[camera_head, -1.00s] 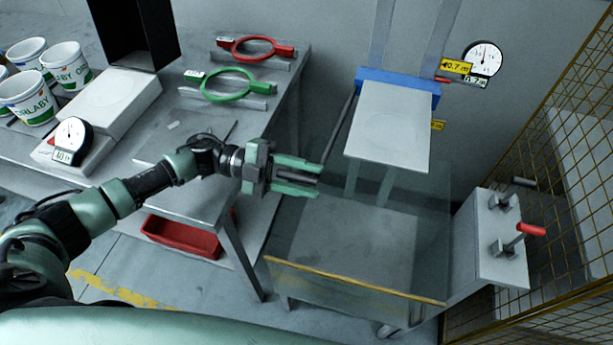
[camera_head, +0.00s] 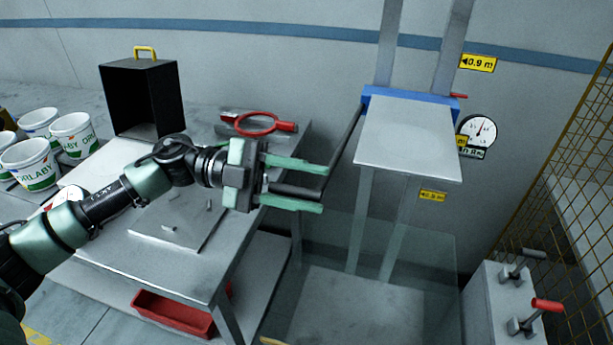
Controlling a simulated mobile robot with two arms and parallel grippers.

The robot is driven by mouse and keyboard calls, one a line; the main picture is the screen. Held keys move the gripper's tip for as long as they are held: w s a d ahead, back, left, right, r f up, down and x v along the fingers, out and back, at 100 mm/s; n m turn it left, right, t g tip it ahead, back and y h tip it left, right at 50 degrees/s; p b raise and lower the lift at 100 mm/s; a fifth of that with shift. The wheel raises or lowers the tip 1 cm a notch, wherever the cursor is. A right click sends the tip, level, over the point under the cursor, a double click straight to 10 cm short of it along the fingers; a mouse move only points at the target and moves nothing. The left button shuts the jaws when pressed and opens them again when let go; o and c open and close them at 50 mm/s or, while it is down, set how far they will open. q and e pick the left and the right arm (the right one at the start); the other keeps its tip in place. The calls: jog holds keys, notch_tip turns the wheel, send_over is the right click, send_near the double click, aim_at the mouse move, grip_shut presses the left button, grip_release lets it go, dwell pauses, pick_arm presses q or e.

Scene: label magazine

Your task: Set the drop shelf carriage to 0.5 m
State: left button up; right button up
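The drop shelf carriage is a pale grey plate (camera_head: 409,140) with a blue crossbar (camera_head: 410,103) on two upright rails. A red pointer (camera_head: 459,96) at its right end stands between the yellow 0.9 m label (camera_head: 478,63) above and a partly hidden label below; the yellow label lower down (camera_head: 433,196) seems to read 0.5 m. A dark handle (camera_head: 296,191) hangs from a rod on the crossbar's left end. My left gripper (camera_head: 308,185) has its green fingers on either side of this handle, with some gap showing above it. My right gripper is not in view.
A round dial (camera_head: 477,132) sits right of the carriage; its readout is too small to read surely. A lever box (camera_head: 497,310) with a red-tipped lever stands front right by a mesh fence (camera_head: 560,165). A table (camera_head: 150,255) with tubs stands left.

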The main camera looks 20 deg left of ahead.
aim_at(276, 185)
pick_arm(q)
jog(key=shift+r, duration=1.3)
jog(key=shift+w+a+f+b, duration=0.1)
jog(key=shift+a+b, duration=0.6)
jog(key=shift+a, duration=1.8)
jog(key=shift+a+b, duration=0.35)
jog(key=shift+a, duration=1.65)
jog(key=d+p, duration=0.3)
jog(key=p, duration=0.1)
jog(key=d+f+p, duration=0.1)
jog(key=d+p, duration=0.3)
jog(key=p, duration=0.1)
jog(key=shift+f, duration=0.2)
